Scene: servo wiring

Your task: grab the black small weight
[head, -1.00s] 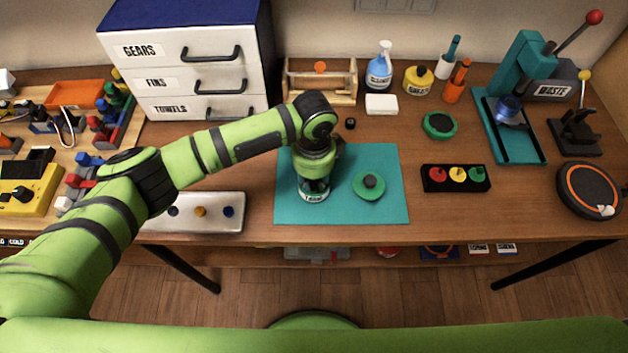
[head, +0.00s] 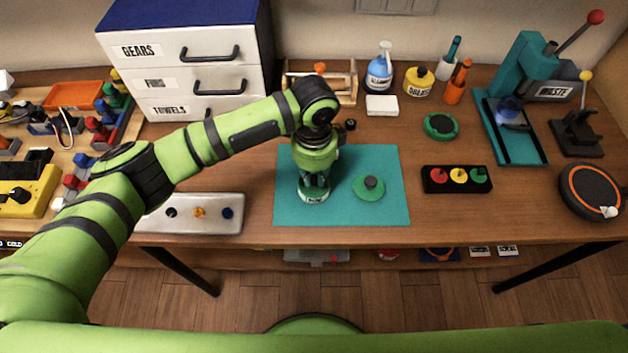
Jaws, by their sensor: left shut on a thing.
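My left gripper (head: 313,182) points down over the left part of the teal mat (head: 385,212). Its fingers are shut on a green-and-white labelled piece (head: 314,195), mostly hidden by the fingers. A small black round piece (head: 350,125) stands on the table just behind the mat, right of my left wrist. Another small black piece (head: 171,212) sits on the pale tray (head: 190,227) at the left. I cannot tell for certain which is the black small weight. A green disc with a dark knob (head: 370,186) lies on the mat, right of the gripper. My right gripper is not in view.
A drawer cabinet (head: 185,60) stands behind my left arm. A three-button box (head: 456,190) and a green round dish (head: 440,125) are right of the mat. A teal press (head: 525,80) stands at the back right. Table right of the mat is partly clear.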

